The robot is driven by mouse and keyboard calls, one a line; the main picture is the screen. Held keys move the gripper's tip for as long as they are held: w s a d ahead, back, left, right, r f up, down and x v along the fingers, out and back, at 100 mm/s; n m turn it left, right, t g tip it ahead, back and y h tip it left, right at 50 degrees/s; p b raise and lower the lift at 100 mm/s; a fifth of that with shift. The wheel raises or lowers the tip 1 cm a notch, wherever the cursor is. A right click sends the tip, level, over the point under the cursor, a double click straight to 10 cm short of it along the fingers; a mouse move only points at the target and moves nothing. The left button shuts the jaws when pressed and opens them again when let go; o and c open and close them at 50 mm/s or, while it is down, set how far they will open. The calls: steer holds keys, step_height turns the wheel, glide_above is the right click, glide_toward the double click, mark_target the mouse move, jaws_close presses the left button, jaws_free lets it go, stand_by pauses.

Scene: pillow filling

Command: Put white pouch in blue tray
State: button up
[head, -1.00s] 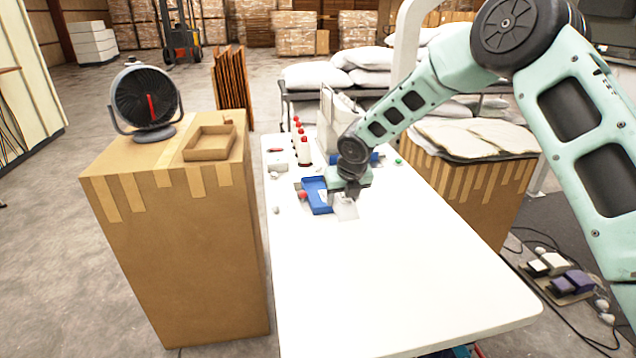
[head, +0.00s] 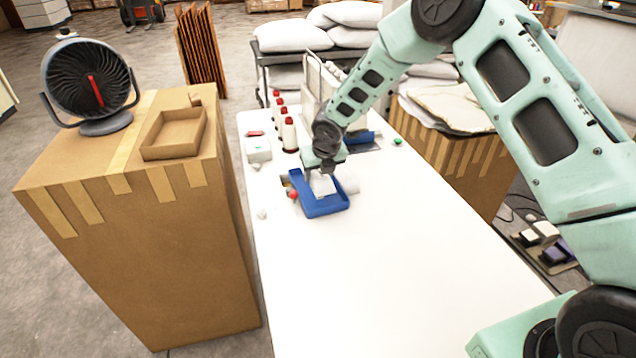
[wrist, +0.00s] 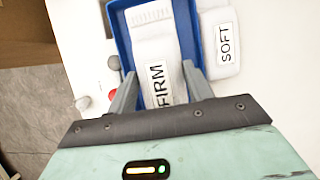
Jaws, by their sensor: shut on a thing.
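A white pouch labelled "FIRM" (wrist: 157,62) is between the fingers of my gripper (wrist: 160,74), which is shut on it. The blue tray (wrist: 123,42) lies around and below the pouch in the wrist view. In the head view, the pouch (head: 323,186) hangs over or in the blue tray (head: 325,210) under my gripper (head: 322,174). I cannot tell whether it touches the tray floor. A second white pouch labelled "SOFT" (wrist: 222,45) lies just right of the tray. A white surface with printed marks (wrist: 150,14) shows in the tray beyond the held pouch.
The white table (head: 370,270) is clear in front of the tray. Red-topped white spools (head: 289,135) stand behind it, and a red knob (head: 293,195) is at its left. A cardboard box (head: 130,220) with a fan (head: 92,85) stands left of the table.

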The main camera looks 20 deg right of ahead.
steer(key=shift+f+p, duration=0.4)
steer(key=shift+f, duration=1.9)
steer(key=o, duration=1)
steer(key=shift+r, duration=0.1)
steer(key=b+v, duration=0.2)
steer(key=v, duration=0.9)
steer(key=shift+s+r, duration=0.2)
steer(key=s+a+r+m, duration=0.5)
steer(key=s+r+m, duration=0.15)
steer(key=s, duration=0.25)
steer(key=s+r+m+g, duration=0.1)
steer(key=s+m, duration=0.6)
steer(key=s, duration=0.3)
steer(key=s+a+r+m+g, duration=0.1)
steer(key=s+r+m+g, duration=0.1)
steer(key=s+m, duration=0.6)
steer(key=s+r+m+g, duration=0.1)
steer(key=s+m, duration=0.6)
steer(key=s, duration=0.6)
steer(key=shift+s+a+r+m, duration=0.25)
steer(key=shift+s+a+r, duration=0.1)
steer(key=shift+a+r, duration=0.05)
